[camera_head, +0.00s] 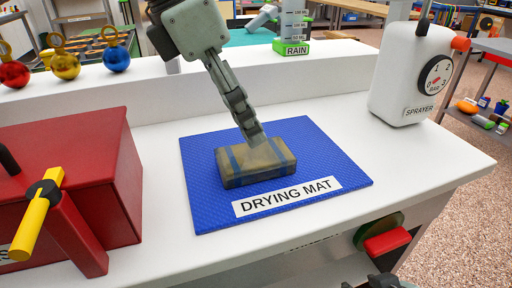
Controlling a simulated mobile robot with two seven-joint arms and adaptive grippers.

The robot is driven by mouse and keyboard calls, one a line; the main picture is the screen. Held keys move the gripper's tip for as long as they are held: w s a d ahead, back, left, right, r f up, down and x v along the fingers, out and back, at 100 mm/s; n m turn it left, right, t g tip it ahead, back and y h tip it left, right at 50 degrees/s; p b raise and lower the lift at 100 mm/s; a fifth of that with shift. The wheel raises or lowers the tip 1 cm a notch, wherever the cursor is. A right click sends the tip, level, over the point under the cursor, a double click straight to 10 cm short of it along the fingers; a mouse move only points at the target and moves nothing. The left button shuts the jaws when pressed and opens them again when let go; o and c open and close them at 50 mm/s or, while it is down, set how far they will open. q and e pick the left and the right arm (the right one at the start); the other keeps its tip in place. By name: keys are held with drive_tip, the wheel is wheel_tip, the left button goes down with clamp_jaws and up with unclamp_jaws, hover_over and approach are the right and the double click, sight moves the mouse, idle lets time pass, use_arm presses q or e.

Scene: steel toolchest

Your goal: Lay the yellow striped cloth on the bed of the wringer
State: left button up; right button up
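A brownish-yellow block-shaped bundle with blue stripes (240,168), which looks like the folded striped cloth, lies on the blue drying mat (205,200). My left gripper (258,140) points down onto its top from behind, with the fingertips at or against the upper face. The fingers are seen edge-on, so their gap is hidden. A red box with a yellow handle (36,215) stands at the left; its label is mostly cut off, and I cannot tell if it is the wringer. No wringer bed is clearly visible. A dark piece at the bottom edge (380,282) may be my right gripper, mostly out of frame.
A white sprayer (408,80) with a gauge stands at the right back. A rain gauge (292,30) and several coloured balls (66,66) sit on the ledge behind. A red handle (388,243) sticks out of the counter's front. White counter is clear around the mat.

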sight(264, 151)
use_arm(q)
drive_tip(key=x, duration=0.7)
drive_tip(key=shift+s+d, duration=0.2)
drive_tip(key=shift+d, duration=0.1)
drive_tip(key=shift+r, duration=0.1)
drive_tip(key=c, duration=1.4)
